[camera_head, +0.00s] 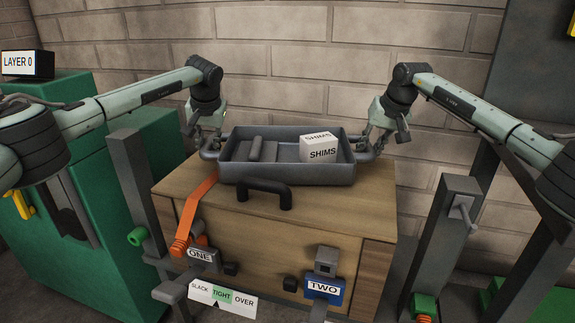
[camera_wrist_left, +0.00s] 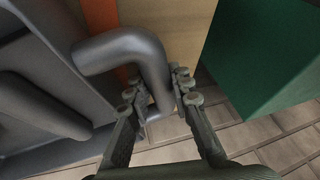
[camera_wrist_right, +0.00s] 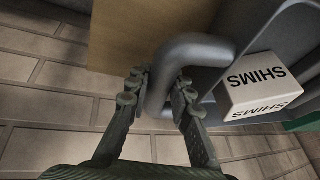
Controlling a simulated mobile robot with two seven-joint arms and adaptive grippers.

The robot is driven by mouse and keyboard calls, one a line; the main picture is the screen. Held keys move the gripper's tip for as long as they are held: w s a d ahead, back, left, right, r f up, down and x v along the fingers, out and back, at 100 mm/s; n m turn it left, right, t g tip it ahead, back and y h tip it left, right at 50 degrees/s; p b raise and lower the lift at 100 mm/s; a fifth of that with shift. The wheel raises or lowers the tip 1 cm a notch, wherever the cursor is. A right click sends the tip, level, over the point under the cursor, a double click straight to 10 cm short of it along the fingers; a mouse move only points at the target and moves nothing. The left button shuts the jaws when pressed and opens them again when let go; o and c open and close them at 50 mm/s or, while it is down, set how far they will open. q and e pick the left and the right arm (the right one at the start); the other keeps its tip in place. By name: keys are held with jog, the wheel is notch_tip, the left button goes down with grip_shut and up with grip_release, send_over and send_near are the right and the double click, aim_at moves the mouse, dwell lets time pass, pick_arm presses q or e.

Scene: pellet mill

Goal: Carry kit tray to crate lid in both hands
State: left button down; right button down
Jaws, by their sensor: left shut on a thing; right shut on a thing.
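The grey kit tray (camera_head: 290,180) is at the top of the wooden crate, over its lid (camera_head: 185,184); I cannot tell whether it touches the lid. It looks about level. It holds a white box marked SHIMS (camera_head: 322,152) on the right and grey pieces (camera_head: 256,150) on the left. My left gripper (camera_head: 210,145) is shut on the tray's left handle, a grey bent bar (camera_wrist_left: 140,55). My right gripper (camera_head: 382,140) is shut on the right handle (camera_wrist_right: 190,50). The SHIMS box also shows in the right wrist view (camera_wrist_right: 262,88).
An orange strap (camera_head: 196,205) and a black handle (camera_head: 264,190) are at the crate's front. Latches ONE (camera_head: 200,254) and TWO (camera_head: 323,288) and a SLACK/TIGHT/OVER gauge (camera_head: 208,294) sit below. Grey posts (camera_head: 440,240) flank the crate. A green cabinet (camera_head: 75,130) stands left; a brick wall is behind.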

pick_arm(q)
jog(key=shift+a+f, duration=0.1)
jog(key=shift+f, duration=0.05)
pick_arm(e)
jog(key=shift+d+f, duration=0.1)
jog(key=shift+f, duration=0.05)
pick_arm(q)
jog(key=c, duration=1.8)
grip_release()
jog(key=shift+f, duration=0.15)
pick_arm(e)
jog(key=c, duration=1.8)
grip_release()
jog(key=shift+f, duration=0.2)
pick_arm(q)
jog(key=o, duration=0.5)
jog(key=shift+c, duration=0.2)
pick_arm(e)
jog(key=o, duration=0.5)
jog(key=shift+c, duration=0.2)
pick_arm(q)
jog(key=shift+s+r, duration=0.1)
jog(key=shift+r, duration=0.1)
